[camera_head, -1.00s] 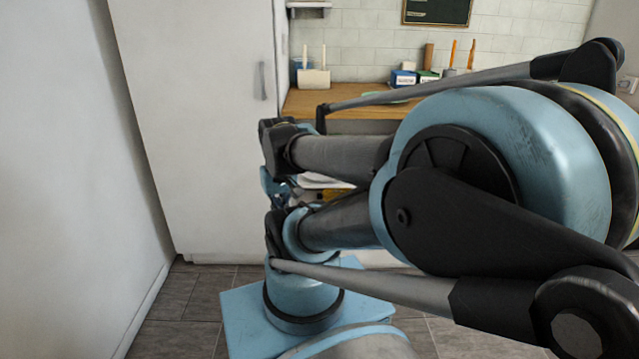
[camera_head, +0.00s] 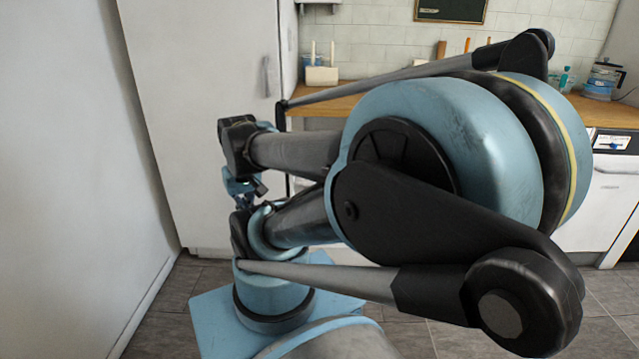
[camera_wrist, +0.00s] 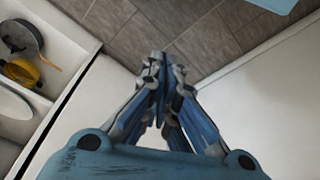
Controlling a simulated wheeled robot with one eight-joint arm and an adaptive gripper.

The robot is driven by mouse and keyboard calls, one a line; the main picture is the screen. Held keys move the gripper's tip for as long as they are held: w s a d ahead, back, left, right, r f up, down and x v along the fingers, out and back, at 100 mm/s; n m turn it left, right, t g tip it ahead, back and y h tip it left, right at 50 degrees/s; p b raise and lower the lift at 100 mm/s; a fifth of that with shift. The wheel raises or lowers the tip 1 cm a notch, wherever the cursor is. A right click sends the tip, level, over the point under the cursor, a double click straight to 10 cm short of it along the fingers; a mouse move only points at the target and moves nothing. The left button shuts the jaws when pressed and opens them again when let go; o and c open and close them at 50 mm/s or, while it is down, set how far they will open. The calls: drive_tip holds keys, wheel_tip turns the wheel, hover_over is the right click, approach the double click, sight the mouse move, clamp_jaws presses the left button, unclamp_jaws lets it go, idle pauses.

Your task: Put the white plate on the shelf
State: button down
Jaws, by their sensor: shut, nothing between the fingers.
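A white round object that looks like the white plate (camera_wrist: 12,106) lies in an open white compartment at the left edge of the wrist view, partly cut off. My gripper (camera_wrist: 163,60) is shut and empty, pointing at the floor and well to the right of the plate. In the head view my arm hides most of the area below the counter, and the plate does not show there. I cannot identify the shelf for certain; a small white wall shelf (camera_head: 318,2) is cut off at the top of the head view.
A dark pan (camera_wrist: 20,36) and a yellow item (camera_wrist: 20,72) lie near the plate. A tall white cabinet (camera_head: 205,120) stands behind my arm on the left. A wooden counter (camera_head: 335,101) holds a white block (camera_head: 322,76) and a kettle (camera_head: 602,80). Tiled floor is open at lower right.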

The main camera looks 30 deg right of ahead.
drive_tip(key=w+d+r+m, duration=0.2)
drive_tip(key=w+d, duration=0.6)
drive_tip(key=w, duration=0.1)
drive_tip(key=w+d+r+m, duration=0.1)
drive_tip(key=w+d+r, duration=0.1)
drive_tip(key=w+d, duration=0.65)
drive_tip(key=w+d+f+m+h, duration=0.1)
drive_tip(key=w+d+f, duration=0.25)
drive_tip(key=d, duration=0.45)
drive_tip(key=w+d+f+m, duration=0.1)
drive_tip(key=w+d+f, duration=0.1)
drive_tip(key=d+f, duration=0.45)
drive_tip(key=w+d+f+m+h, duration=0.1)
drive_tip(key=w+d+f, duration=0.15)
drive_tip(key=d, duration=0.75)
drive_tip(key=w+d+f, duration=0.3)
drive_tip(key=w+f, duration=0.3)
drive_tip(key=f, duration=0.3)
drive_tip(key=shift+d+f+t, duration=0.2)
drive_tip(key=shift+f+t, duration=0.05)
drive_tip(key=shift+t, duration=0.15)
